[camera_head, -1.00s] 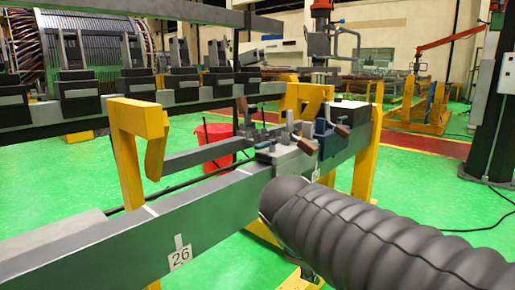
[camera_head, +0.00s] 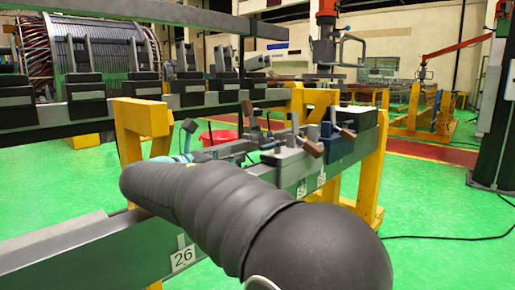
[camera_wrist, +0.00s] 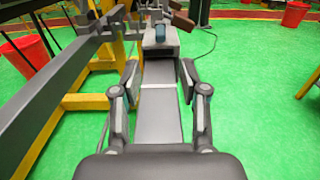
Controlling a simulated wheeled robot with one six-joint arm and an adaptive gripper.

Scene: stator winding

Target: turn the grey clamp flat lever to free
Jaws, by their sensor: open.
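The grey clamp (camera_head: 288,158) sits on top of the dark grey beam, with a brown-tipped lever (camera_head: 312,148) sticking out at its right. In the wrist view the grey clamp (camera_wrist: 160,42) is ahead at top centre, with a small blue part on top and a brown lever (camera_wrist: 183,22) beyond it. My gripper (camera_wrist: 160,75) is open and empty, its fingers on either side of the beam in the picture and short of the clamp. In the head view my arm hides most of the gripper. I cannot tell the lever's exact angle.
The beam (camera_wrist: 158,115) runs forward under my gripper. A blue clamp (camera_head: 338,143) with another brown lever stands just beyond the grey one. Yellow posts (camera_head: 142,118) and a parallel rail are at the left. A red bucket (camera_wrist: 28,55) stands on the green floor, which is open at the right.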

